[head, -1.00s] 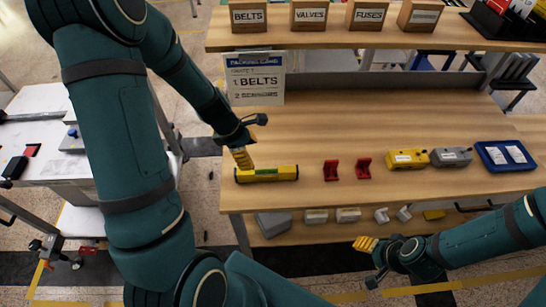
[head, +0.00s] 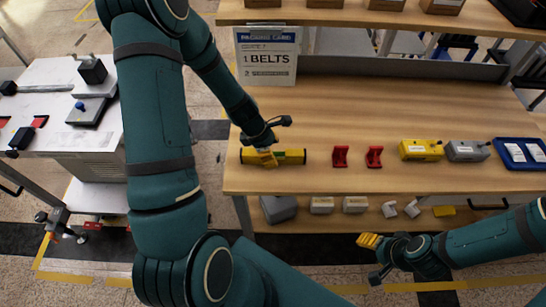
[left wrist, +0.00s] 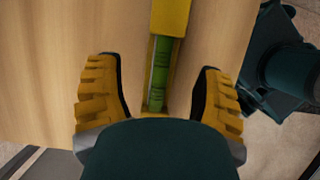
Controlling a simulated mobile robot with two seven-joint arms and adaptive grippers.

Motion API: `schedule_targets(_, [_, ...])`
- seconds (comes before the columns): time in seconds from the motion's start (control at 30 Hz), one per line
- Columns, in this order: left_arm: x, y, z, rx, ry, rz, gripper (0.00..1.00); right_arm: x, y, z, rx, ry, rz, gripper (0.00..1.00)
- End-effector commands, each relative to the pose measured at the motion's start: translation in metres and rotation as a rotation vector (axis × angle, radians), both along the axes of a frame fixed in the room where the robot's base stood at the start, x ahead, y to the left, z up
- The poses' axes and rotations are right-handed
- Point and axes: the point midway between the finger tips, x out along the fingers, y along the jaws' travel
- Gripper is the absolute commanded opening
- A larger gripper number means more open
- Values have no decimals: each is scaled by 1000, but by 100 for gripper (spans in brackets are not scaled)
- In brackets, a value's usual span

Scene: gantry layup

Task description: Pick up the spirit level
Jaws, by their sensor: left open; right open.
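The yellow spirit level (head: 291,157) lies flat at the left front of the wooden bench, with its long side along the front edge. Its green vial shows in the left wrist view, where the level (left wrist: 172,18) runs between my fingers. My left gripper (head: 266,159) is over the middle-left of the level. In the left wrist view its yellow fingers (left wrist: 160,103) are open, one on each side of the level, with gaps to it. My right gripper (head: 369,241) is open and empty, low in front of the bench.
Two red brackets (head: 341,156), a yellow box (head: 421,150), a grey box (head: 467,151) and a blue tray (head: 504,152) stand to the right along the bench. A packing card (head: 266,70) stands behind. The bench middle (head: 385,110) is clear.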

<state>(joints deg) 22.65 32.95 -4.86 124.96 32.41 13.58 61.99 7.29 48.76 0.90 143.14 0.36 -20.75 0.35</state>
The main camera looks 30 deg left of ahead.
Motion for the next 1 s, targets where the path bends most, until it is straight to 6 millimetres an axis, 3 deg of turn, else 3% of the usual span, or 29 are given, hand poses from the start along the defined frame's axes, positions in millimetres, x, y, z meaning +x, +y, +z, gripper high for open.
schedule_targets(0.13, [3,-7,-22,-1,2,0,68,-2,0,-8,1,5,4,58])
schedule_targets(0.4, [5,-9,-25,0,0,0,68,-3,0,-7,2,6,4,58])
schedule_targets(0.47, [5,-9,-24,0,0,0,52,-3,0,-7,2,6,4,58])
schedule_targets(0.6, [5,-8,-24,0,0,0,3,-2,0,-8,2,6,4,58])
schedule_targets(1.0, [4,-9,-25,0,0,-1,0,-2,0,-8,0,5,4,58])
